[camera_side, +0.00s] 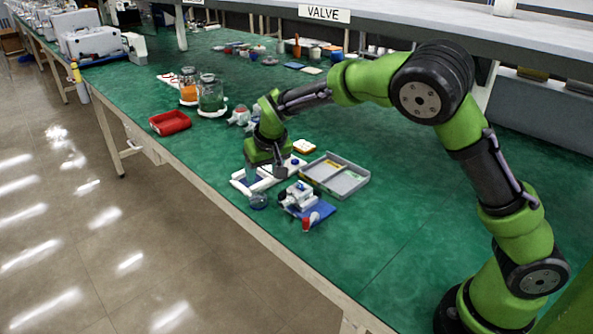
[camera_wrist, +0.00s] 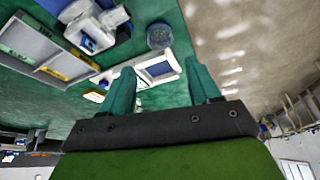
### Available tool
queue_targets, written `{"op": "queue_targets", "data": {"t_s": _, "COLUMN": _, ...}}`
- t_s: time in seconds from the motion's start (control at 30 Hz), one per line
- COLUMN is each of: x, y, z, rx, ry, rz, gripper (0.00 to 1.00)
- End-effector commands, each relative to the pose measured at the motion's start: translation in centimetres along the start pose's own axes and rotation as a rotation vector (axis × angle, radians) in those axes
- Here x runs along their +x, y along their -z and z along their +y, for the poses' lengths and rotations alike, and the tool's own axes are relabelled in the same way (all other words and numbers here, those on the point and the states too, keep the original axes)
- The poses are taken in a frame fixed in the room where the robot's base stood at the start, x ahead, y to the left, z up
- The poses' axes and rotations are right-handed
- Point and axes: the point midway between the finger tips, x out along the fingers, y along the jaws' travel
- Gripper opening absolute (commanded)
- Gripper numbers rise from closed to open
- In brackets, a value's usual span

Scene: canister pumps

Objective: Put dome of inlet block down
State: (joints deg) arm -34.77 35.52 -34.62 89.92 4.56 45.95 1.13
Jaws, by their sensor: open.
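A small clear, bluish dome (camera_side: 259,201) rests on the green table close to its front edge. It also shows in the wrist view (camera_wrist: 159,36), beyond my fingertips and apart from them. A white and grey block assembly (camera_side: 298,194), which looks like the inlet block, stands on a blue mat (camera_side: 322,212) to the right of the dome. My gripper (camera_side: 266,175) is open, low over a white-framed plate (camera_wrist: 173,78). Nothing shows between its fingers (camera_wrist: 158,68). Whether the fingers touch the plate cannot be told.
A red-ended part (camera_side: 307,222) lies by the blue mat. A red tray (camera_side: 170,122) and glass jars (camera_side: 210,95) stand farther back. The table edge is close to the dome.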

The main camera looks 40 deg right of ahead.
Motion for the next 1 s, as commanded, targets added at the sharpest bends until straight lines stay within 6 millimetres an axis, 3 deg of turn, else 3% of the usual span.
{"op": "queue_targets", "data": {"t_s": 0.17, "x": -3.2, "y": -0.6, "z": 1.7, "rx": 0.062, "ry": 0.061, "rz": -0.016, "gripper": 0.62}}
{"op": "queue_targets", "data": {"t_s": 0.27, "x": -6.7, "y": -2.0, "z": 3.4, "rx": 0.123, "ry": 0.139, "rz": -0.032, "gripper": 0.62}}
{"op": "queue_targets", "data": {"t_s": 0.47, "x": -14.7, "y": -6.9, "z": 6.4, "rx": 0.192, "ry": 0.29, "rz": -0.022, "gripper": 0.62}}
{"op": "queue_targets", "data": {"t_s": 0.6, "x": -19.1, "y": -11.4, "z": 8.1, "rx": 0.194, "ry": 0.35, "rz": 0.023, "gripper": 0.62}}
{"op": "queue_targets", "data": {"t_s": 0.8, "x": -22.2, "y": -17.5, "z": 9.8, "rx": 0.171, "ry": 0.356, "rz": 0.108, "gripper": 0.62}}
{"op": "queue_targets", "data": {"t_s": 1.0, "x": -22.6, "y": -20.4, "z": 10.6, "rx": 0.155, "ry": 0.331, "rz": 0.155, "gripper": 0.62}}
